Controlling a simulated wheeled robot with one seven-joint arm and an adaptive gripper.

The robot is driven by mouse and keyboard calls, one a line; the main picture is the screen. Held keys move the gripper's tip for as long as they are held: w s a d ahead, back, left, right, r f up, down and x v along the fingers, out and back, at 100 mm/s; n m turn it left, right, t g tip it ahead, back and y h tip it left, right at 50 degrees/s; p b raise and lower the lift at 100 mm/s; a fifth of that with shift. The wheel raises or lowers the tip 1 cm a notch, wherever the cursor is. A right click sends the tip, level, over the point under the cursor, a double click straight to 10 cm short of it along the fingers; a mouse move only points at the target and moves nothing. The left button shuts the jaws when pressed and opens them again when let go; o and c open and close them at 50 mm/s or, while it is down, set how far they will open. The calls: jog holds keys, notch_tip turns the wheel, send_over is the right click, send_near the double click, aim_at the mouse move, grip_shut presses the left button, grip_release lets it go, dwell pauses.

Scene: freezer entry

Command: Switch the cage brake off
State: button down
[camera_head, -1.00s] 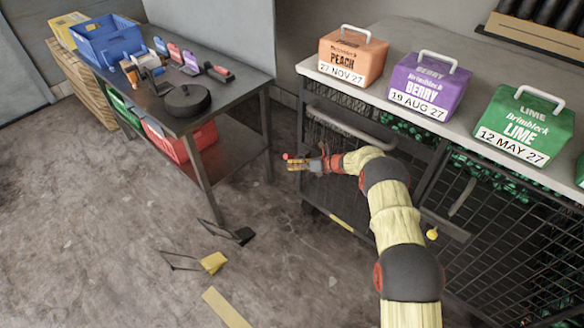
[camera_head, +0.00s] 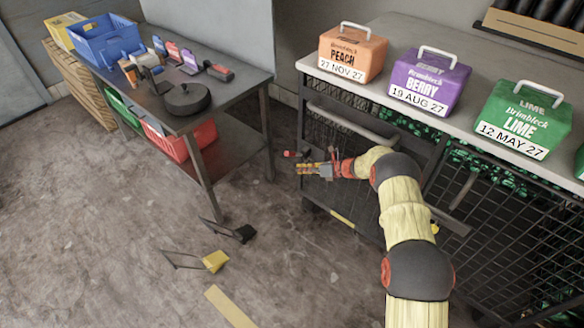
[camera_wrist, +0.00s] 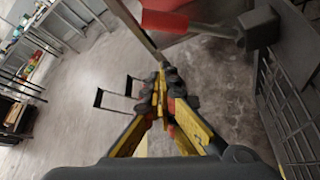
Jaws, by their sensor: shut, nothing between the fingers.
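The dark mesh cage (camera_head: 500,225) stands under the counter at right. A small red-tipped lever (camera_head: 290,154), which looks like the brake, sticks out to the left at the cage's near-left post. In the wrist view a red handle (camera_wrist: 212,30) runs into a dark block at the top right. My gripper (camera_head: 300,168) is shut and empty, just below and in front of the red-tipped lever. In the wrist view its fingertips (camera_wrist: 160,88) meet below and left of the red handle, seemingly apart from it. I cannot tell the brake's setting.
A dark table (camera_head: 230,92) with a blue crate (camera_head: 105,42) and a red bin (camera_head: 190,140) stands at left. Peach (camera_head: 352,55), berry (camera_head: 430,80) and lime (camera_head: 525,120) boxes sit on the counter (camera_head: 390,92). Yellow (camera_head: 215,261) and black (camera_head: 243,233) pieces lie on the floor.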

jog(key=shift+f+p+v, duration=0.15)
jog(key=shift+p+v, duration=0.15)
jog(key=shift+v, duration=0.95)
jog(key=shift+f+p+v, duration=0.1)
jog(key=shift+p+v, duration=0.15)
jog(key=shift+v, duration=1.05)
jog(key=shift+s+d, duration=0.1)
jog(key=s+d+f+n+g+h, duration=0.25)
jog(key=s+n+g, duration=0.25)
jog(key=s+n, duration=0.75)
jog(key=s+d+r+n+t+h, duration=0.2)
jog(key=s+r+n, duration=0.3)
jog(key=s+r, duration=0.8)
jog(key=s+d+r+n+t+h, duration=0.1)
jog(key=s+d+r+n+h, duration=0.3)
jog(key=s+r, duration=0.9)
jog(key=s+d+r+n+t+h, duration=0.2)
jog(key=s+d+r+n, duration=0.3)
jog(key=s+r, duration=0.8)
notch_tip(320, 180, up, 4)
jog(key=shift+s+r+n+t+h, duration=0.1)
jog(key=shift+s+n+t+h, duration=0.25)
jog(key=shift+n+h, duration=0.55)
